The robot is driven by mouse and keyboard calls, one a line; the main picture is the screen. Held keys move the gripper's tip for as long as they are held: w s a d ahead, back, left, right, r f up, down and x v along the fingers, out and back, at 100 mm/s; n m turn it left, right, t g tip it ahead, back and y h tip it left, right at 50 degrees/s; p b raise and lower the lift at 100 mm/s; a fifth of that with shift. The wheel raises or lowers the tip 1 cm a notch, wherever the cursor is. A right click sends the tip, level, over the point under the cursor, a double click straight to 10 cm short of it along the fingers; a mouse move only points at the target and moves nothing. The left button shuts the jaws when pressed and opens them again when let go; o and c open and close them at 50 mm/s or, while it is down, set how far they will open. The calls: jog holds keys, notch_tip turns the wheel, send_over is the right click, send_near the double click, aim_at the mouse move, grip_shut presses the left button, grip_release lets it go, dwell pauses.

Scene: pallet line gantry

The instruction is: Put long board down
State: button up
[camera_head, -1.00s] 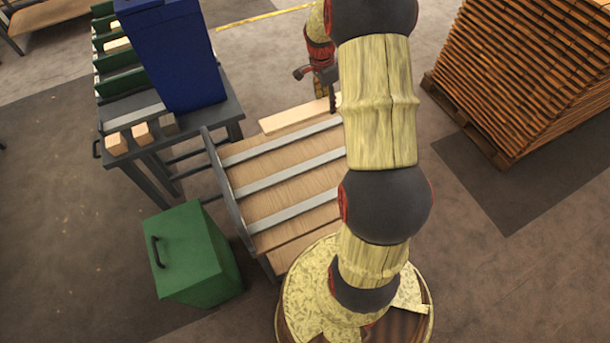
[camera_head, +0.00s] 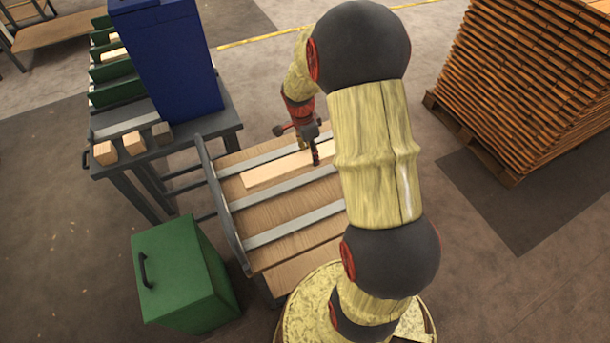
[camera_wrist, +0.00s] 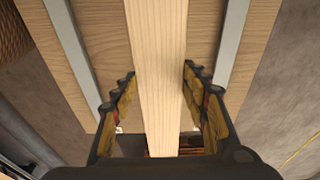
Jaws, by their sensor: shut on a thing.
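The long board (camera_head: 275,170) is a pale, narrow plank. It is over the wooden work table (camera_head: 290,212), between two of its grey metal strips and roughly parallel to them. My gripper (camera_head: 315,155) is shut on the board near its right part, which my arm partly hides. In the wrist view the board (camera_wrist: 160,60) runs lengthwise between the two fingers of my gripper (camera_wrist: 158,88), with a grey strip on each side. I cannot tell whether the board touches the table top or is just above it.
A blue bin (camera_head: 170,60) stands on a dark bench (camera_head: 205,128) at the left, with small wood blocks (camera_head: 133,143) at its front. A green box (camera_head: 185,270) is on the floor at the front left. A tall board stack (camera_head: 530,90) stands on the right.

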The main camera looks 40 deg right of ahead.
aim_at(304, 161)
jog(key=a+f, duration=0.1)
jog(key=f, duration=0.1)
jog(key=a+f+b, duration=0.1)
jog(key=shift+s+a+f, duration=0.4)
jog(key=shift+a+f+b, duration=0.2)
jog(key=shift+f+b, duration=0.35)
jog(key=shift+f, duration=1.05)
jog(key=shift+f, duration=0.15)
jog(key=o, duration=1.4)
jog(key=shift+s, duration=0.1)
jog(key=shift+c, duration=0.2)
